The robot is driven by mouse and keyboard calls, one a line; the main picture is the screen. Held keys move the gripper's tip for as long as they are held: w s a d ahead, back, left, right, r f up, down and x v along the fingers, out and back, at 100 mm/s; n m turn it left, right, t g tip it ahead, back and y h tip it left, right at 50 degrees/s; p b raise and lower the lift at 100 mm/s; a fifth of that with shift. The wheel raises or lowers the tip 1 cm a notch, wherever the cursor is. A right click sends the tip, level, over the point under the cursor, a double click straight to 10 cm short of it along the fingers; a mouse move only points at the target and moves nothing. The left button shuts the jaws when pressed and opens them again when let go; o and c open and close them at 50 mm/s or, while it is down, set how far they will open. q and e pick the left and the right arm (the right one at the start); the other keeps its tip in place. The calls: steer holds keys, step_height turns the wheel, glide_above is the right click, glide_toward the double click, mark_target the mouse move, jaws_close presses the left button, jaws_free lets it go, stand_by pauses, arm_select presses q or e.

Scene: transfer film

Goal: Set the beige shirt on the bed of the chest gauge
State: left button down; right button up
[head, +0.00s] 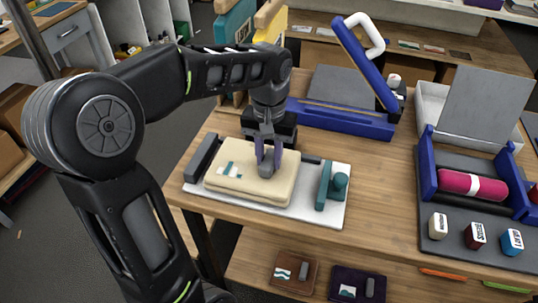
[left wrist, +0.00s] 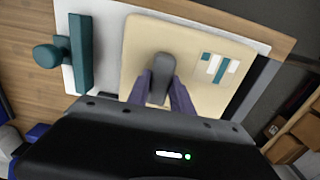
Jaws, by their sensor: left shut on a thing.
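The folded beige shirt (head: 235,180) is a thick block with a teal and white print. It lies over the white bed of the chest gauge (head: 310,207), between a dark grey end bar (head: 203,157) and a teal slider with a knob (head: 324,187). My left gripper (head: 268,162) points down with its purple fingers shut on a grey grip on top of the shirt. The left wrist view shows the shirt (left wrist: 205,90), the grey grip (left wrist: 162,68) and the slider (left wrist: 80,55), apart from the shirt. I cannot tell whether the shirt's underside touches the bed. My right gripper is not in view.
A blue press (head: 345,120) with a raised arm stands behind the gauge. On the right is a blue-sided station with a magenta roll (head: 472,186) and several small blocks on a dark mat. Folded brown (head: 293,271) and dark purple (head: 357,284) pieces lie on the lower shelf.

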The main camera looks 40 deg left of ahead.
arm_select(q)
steer(key=shift+f, duration=0.3)
stand_by(0.5)
steer(key=c, duration=1.1)
jaws_free()
steer(key=shift+o, duration=0.2)
steer(key=shift+r, duration=0.1)
step_height(320, 180, up, 8)
steer(key=shift+f, duration=0.15)
